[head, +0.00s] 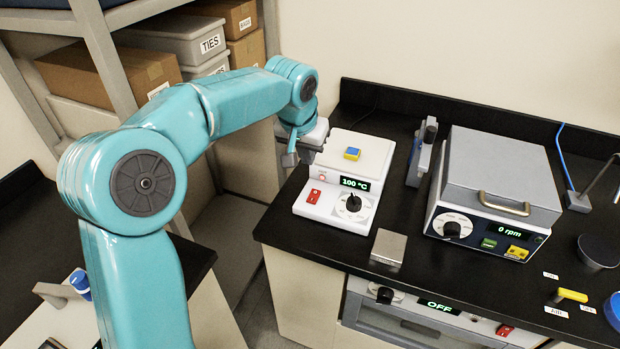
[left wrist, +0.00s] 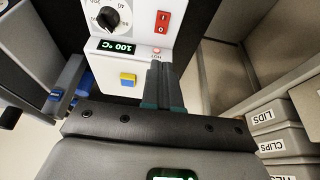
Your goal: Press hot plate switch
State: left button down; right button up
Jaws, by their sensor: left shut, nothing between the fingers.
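The white hot plate (head: 335,207) stands at the left end of the black bench, with a lit 100 °C display (head: 355,184) and a black knob (head: 353,203). Its red rocker switch (head: 314,196) is on the left of the front panel. A blue and yellow block (head: 352,153) sits on its top plate. My left gripper (head: 290,159) is shut and empty, beside the hot plate's left back, apart from the switch. In the left wrist view the shut fingers (left wrist: 157,70) point toward the side with the red switch (left wrist: 162,21). My right gripper is not in view.
A grey-lidded shaker (head: 500,170) reading 0 rpm stands to the right. A small metal block (head: 388,247) lies in front of the hot plate. Below is an appliance reading OFF (head: 438,306). A shelf with labelled boxes (head: 185,40) stands at back left.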

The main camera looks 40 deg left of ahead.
pick_arm(q)
jog(key=p, duration=0.2)
send_near(316, 191)
jog(key=x, duration=0.5)
jog(key=shift+w+f, duration=0.2)
jog(key=shift+f, duration=0.1)
jog(key=shift+s+f, duration=0.1)
jog(key=shift+f, duration=0.35)
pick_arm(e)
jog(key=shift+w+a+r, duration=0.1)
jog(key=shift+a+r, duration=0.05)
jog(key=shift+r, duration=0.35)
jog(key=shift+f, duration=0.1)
